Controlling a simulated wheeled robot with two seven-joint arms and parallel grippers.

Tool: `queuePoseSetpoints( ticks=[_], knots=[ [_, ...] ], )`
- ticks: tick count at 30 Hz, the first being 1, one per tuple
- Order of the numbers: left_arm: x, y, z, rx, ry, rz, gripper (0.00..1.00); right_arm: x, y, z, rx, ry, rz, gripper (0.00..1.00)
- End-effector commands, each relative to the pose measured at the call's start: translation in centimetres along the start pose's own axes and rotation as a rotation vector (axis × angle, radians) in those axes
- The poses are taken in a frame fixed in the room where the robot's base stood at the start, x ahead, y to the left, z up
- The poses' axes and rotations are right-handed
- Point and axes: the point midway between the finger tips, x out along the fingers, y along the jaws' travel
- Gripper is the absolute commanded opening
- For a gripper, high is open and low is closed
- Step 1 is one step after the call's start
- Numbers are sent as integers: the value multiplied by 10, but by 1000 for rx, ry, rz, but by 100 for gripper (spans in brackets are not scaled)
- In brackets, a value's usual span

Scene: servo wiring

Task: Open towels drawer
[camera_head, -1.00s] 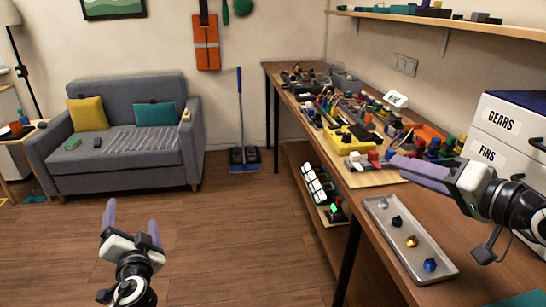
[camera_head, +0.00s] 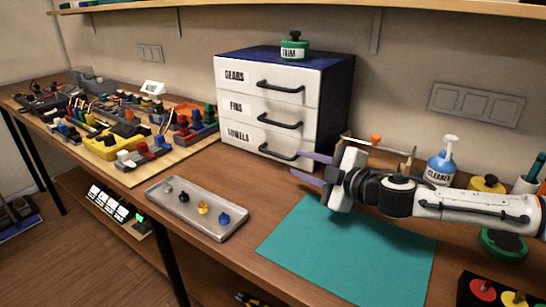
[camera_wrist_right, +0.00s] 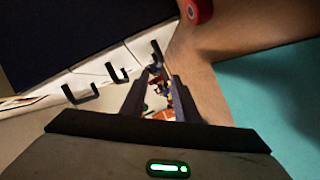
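A drawer cabinet (camera_head: 335,95) with a dark blue body and white fronts stands at the back of the bench. Its drawers are labelled GEARS, FINS and TOWELS from top to bottom. The towels drawer (camera_head: 238,139) is lowest and looks closed, with a black bar handle (camera_head: 275,153). My right gripper (camera_head: 298,164) is open and empty, its purple fingers pointing left, close to the handle's right end. In the right wrist view its fingers (camera_wrist_right: 158,82) are apart, and the towels handle (camera_wrist_right: 157,50) shows just beyond them, not between them. My left gripper is out of view.
A grey tray (camera_head: 164,203) with small coloured parts lies in front of the cabinet. A teal mat (camera_head: 345,252) lies under my right arm. A cleaner bottle (camera_head: 441,168) stands right. A green tin (camera_head: 294,50) sits on the cabinet. Servo parts fill the wooden board (camera_head: 128,178) left.

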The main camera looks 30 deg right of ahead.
Motion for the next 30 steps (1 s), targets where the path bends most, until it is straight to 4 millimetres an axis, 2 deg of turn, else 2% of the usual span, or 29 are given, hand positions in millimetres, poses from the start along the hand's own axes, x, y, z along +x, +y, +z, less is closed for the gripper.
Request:
queuePoseSetpoints(
  ticks=[16, 30],
  knots=[
    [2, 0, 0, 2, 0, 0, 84, 29, 3, -1, 8, 0, 5, 28],
    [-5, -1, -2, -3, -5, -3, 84, 81, 2, -2, 8, 2, 3, 28]
  ],
)
